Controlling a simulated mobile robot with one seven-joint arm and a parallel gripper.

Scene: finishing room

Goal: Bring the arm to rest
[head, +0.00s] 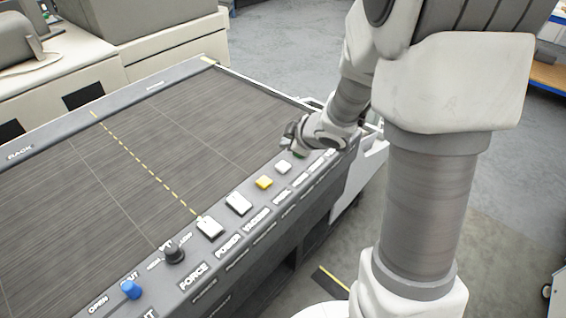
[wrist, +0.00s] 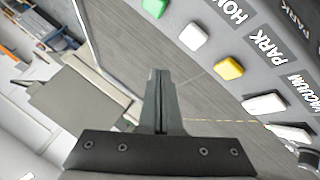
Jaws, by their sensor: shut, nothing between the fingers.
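My arm reaches down from the upper right in the head view, bent at the elbow. My gripper (head: 288,146) is over the far right part of the machine's control strip, close to the green button (head: 299,154), which it partly hides. In the wrist view my gripper (wrist: 159,74) has its two fingers together, with nothing between them. The fingertips are over the dark bed beside the buttons. Whether they touch the surface cannot be told.
The flat machine (head: 110,160) has a white button (head: 283,167), a yellow button (head: 264,182), two white switches (head: 239,203), a black knob (head: 174,252) and a blue knob (head: 131,289). The wrist view shows PARK, VACUUM and partial HOME labels. Open floor (head: 520,190) lies right.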

